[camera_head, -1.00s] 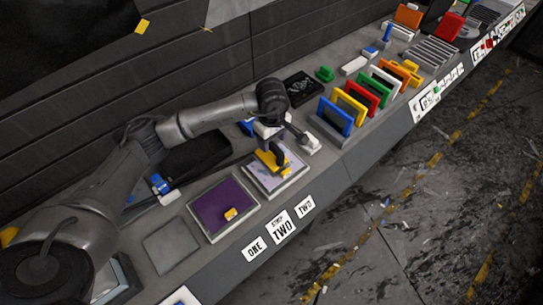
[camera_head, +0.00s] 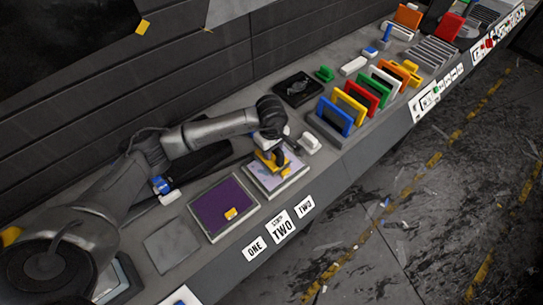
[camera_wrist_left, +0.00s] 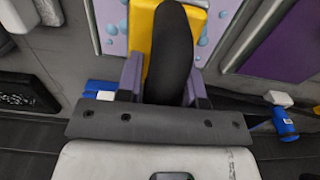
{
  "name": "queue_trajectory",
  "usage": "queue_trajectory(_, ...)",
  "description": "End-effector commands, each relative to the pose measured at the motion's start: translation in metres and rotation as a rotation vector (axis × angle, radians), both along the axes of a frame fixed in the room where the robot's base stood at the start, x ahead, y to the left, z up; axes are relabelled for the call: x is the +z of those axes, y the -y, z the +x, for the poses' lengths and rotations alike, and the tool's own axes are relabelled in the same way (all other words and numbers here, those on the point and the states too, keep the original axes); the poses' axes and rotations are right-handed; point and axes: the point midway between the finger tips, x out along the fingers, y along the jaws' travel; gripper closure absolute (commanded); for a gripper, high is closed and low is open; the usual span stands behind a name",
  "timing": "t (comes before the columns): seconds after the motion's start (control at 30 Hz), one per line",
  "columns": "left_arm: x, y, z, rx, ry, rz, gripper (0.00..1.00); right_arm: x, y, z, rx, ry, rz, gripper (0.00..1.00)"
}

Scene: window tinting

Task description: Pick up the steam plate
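The steam plate (camera_head: 268,163) is a yellow block with a black handle. It rests on a pale lilac panel in a light frame (camera_head: 291,178). In the left wrist view its yellow body (camera_wrist_left: 199,20) and black curved handle (camera_wrist_left: 170,55) fill the centre. My left gripper (camera_head: 274,147) is down over it. Its grey-purple fingers (camera_wrist_left: 165,84) stand open on either side of the handle; whether they touch it is hard to tell. The fingertips are partly hidden behind the handle. My right gripper is not in view.
A purple panel (camera_head: 215,205) with a small yellow block (camera_head: 231,213) lies left of the steam plate. A white block (camera_head: 311,143) and a rack of coloured panels (camera_head: 325,128) stand to the right. A dark wall runs behind the bench.

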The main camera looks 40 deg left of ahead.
Motion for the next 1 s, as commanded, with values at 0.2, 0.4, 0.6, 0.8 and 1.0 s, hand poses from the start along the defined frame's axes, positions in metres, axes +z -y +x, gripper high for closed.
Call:
queue_trajectory(0.2,0.000,0.000,0.000,0.000,0.000,0.000,0.87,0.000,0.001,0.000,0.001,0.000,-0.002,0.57)
queue_trajectory(0.4,0.000,0.000,0.000,0.000,0.000,0.000,1.00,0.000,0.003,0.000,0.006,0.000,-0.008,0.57)
queue_trajectory(0.6,0.001,0.000,0.000,0.000,0.002,0.000,1.00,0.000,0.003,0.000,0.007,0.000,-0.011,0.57)
queue_trajectory(0.8,0.006,0.000,0.001,0.000,0.002,0.000,1.00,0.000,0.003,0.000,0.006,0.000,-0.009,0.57)
queue_trajectory(1.0,0.026,0.000,0.001,0.000,0.005,0.000,1.00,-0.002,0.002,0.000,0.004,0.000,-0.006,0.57)
